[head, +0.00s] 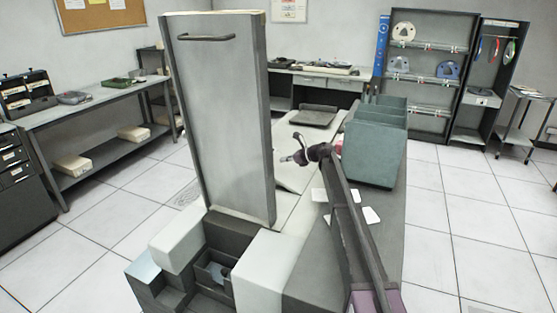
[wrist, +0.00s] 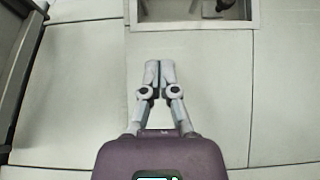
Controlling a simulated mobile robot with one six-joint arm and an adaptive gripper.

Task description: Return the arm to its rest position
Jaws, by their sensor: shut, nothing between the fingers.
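My gripper (wrist: 154,66) is shut and empty in the wrist view, its two pale fingers together above a light panelled surface. In the head view my gripper (head: 286,159) shows small at the end of my arm, pointing left near the right side of a tall grey panel with a handle (head: 225,120). My arm stretches away from the lower right, beside a green-grey bin rack (head: 372,155).
White cards (head: 371,215) lie on the dark counter on both sides of my arm. Grey and white boxes (head: 262,270) stand in front of the panel. A flat dark tray (head: 313,115) lies beyond my gripper. Open tiled floor lies to the right (head: 450,220).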

